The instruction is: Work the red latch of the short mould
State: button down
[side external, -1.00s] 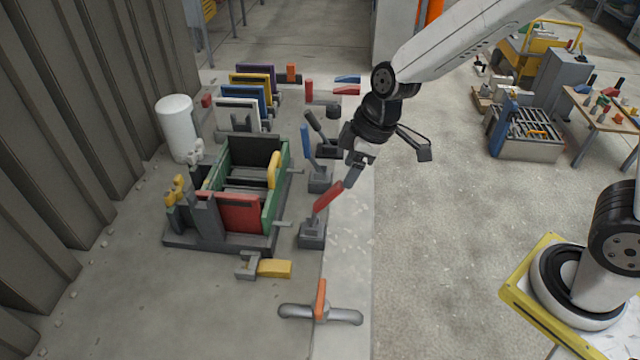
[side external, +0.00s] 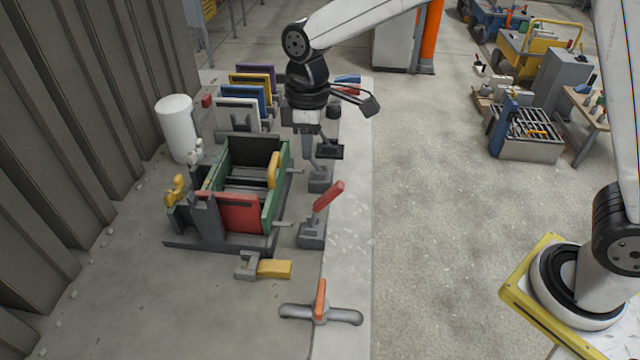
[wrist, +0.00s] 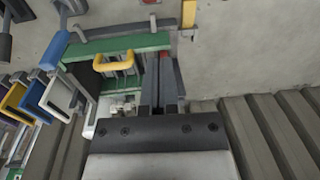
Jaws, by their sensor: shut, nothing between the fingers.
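The red latch (side external: 329,195) is a red-handled lever on a dark grey base. It stands right of the green mould and leans up to the right. The green mould (side external: 272,205) has a red end panel (side external: 240,213) and a yellow handle (side external: 274,170); the green side and yellow handle also show in the wrist view. My gripper (side external: 310,160) is shut and empty, behind and above the red latch and apart from it, beside the mould's far right corner. It hides most of the blue lever. In the wrist view I cannot make out the red latch.
Coloured panels (side external: 250,98) stand in a row behind the mould. A white cylinder (side external: 177,128) is at the left by the ribbed wall. A yellow clamp (side external: 273,268) and an orange-handled piece (side external: 320,300) lie in front. The strip right of the red latch is clear.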

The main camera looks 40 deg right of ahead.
jog(key=shift+w+a+r+m+g+h, duration=0.15)
jog(key=shift+w+a+r+h, duration=0.2)
jog(key=shift+r, duration=0.2)
jog(key=shift+w+a+r+m+g+h, duration=0.1)
jog(key=shift+w+a+r+g+h, duration=0.15)
jog(key=shift+w+a+r, duration=0.2)
jog(key=shift+w+a+r+m+g+h, duration=0.1)
jog(key=shift+w+a+r+h, duration=0.25)
jog(key=shift+r, duration=0.25)
jog(key=shift+s+d+f, duration=0.1)
jog(key=shift+f, duration=0.05)
send_over(323, 197)
jog(key=w+a, duration=0.3)
notch_tip(323, 197, down, 9)
jog(key=shift+s+d+f, duration=0.75)
jog(key=shift+s+f, duration=0.05)
jog(key=shift+f, duration=0.15)
jog(key=shift+s+d+f, duration=0.5)
